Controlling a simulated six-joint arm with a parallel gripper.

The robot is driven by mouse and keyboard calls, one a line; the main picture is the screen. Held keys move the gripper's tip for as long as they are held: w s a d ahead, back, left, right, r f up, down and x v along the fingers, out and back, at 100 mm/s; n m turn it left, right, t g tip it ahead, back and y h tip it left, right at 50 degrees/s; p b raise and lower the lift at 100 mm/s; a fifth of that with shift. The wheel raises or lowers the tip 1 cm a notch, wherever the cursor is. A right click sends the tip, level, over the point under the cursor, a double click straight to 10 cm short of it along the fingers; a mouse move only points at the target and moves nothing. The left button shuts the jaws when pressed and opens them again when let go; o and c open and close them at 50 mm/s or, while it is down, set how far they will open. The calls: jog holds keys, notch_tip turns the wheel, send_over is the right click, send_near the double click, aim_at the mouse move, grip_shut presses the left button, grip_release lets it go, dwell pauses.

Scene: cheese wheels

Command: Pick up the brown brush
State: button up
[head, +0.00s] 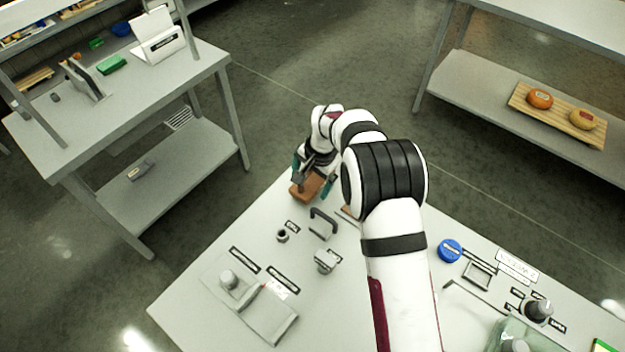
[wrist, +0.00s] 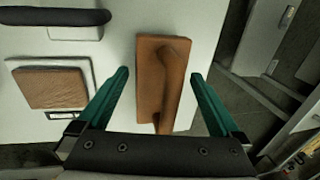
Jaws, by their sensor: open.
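The brown brush (wrist: 152,75) lies on the white table, a flat rectangular block with a raised brown handle along its top. In the head view the brush (head: 304,193) is at the table's far left corner, partly hidden by my gripper. My gripper (head: 312,181) is over it, with teal fingers. In the wrist view my gripper (wrist: 160,95) is open, one finger on each side of the brush, with a gap on both sides. No contact with the brush shows.
A black handle (head: 322,222) stands close by on the white table (head: 200,300). A brown square block on a white base (wrist: 55,85) lies left of the brush in the wrist view. The table edge is just right of the brush.

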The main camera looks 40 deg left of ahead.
aim_at(312, 181)
jog(key=shift+r, duration=0.1)
jog(key=c, duration=1.5)
jog(key=shift+r, duration=0.4)
jog(key=r, duration=0.2)
jog(key=d+r, duration=0.1)
jog(key=r, duration=0.1)
jog(key=shift+w+d, duration=0.1)
jog(key=shift+w, duration=0.15)
jog(key=w+d+r, duration=0.1)
jog(key=d+r, duration=0.1)
jog(key=d, duration=0.1)
jog(key=w+d+r, duration=0.1)
jog(key=d+r, duration=0.1)
jog(key=d, duration=0.1)
jog(key=w+d+r, duration=0.1)
jog(key=d+r, duration=0.1)
jog(key=d, duration=0.2)
jog(key=shift+w+r, duration=0.1)
jog(key=o, duration=1.1)
jog(key=shift+c, duration=0.2)
jog(key=c, duration=0.8)
